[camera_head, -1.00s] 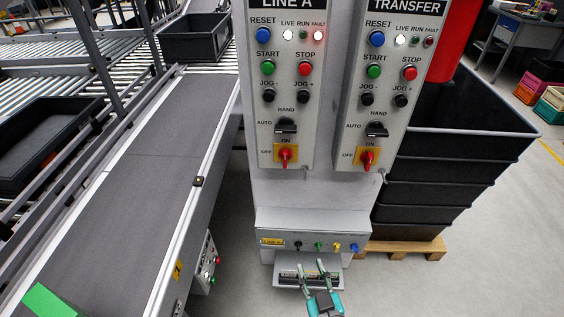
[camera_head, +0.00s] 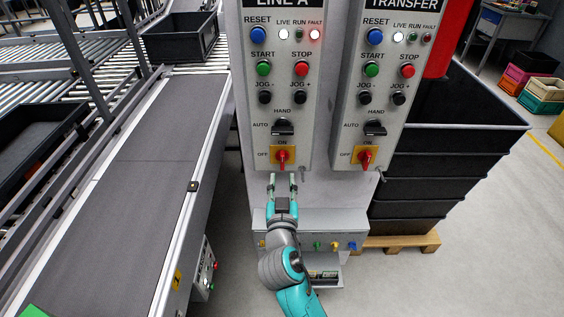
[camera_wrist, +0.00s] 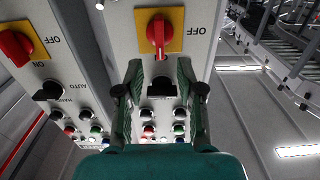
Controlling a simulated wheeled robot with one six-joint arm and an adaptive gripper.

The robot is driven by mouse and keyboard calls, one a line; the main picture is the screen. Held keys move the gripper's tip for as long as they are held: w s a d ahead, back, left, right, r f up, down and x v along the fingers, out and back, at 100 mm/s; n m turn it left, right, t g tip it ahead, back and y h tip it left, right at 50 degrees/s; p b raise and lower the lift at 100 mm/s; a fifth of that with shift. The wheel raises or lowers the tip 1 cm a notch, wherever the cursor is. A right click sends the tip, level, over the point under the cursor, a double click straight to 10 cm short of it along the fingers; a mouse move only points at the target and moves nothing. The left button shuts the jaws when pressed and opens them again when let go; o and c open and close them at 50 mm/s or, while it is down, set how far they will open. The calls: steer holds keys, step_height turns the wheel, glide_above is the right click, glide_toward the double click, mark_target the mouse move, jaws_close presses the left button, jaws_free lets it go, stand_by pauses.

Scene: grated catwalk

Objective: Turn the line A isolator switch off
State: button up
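The line A isolator switch (camera_head: 281,157) is a red rotary handle on a yellow plate at the bottom of the LINE A panel (camera_head: 246,110). Its handle stands upright, in line with the ON mark above; OFF is at the left. My gripper (camera_head: 282,178) is just below the switch, fingers apart and empty. In the wrist view, which is upside down, the red handle (camera_wrist: 158,32) lies beyond and between the open fingertips (camera_wrist: 159,66), and no contact shows.
The similar TRANSFER isolator (camera_head: 365,157) is close on the right. The black HAND/AUTO selector (camera_head: 284,127) sits above the line A isolator. A metal peg (camera_head: 302,172) projects near the panel's lower right corner. A conveyor (camera_head: 150,180) runs at left; stacked black crates (camera_head: 440,185) stand right.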

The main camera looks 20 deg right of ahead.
mark_target(282, 163)
steer(key=x, duration=0.7)
steer(key=shift+w+d, duration=0.1)
steer(key=shift+w, duration=0.25)
jaws_close()
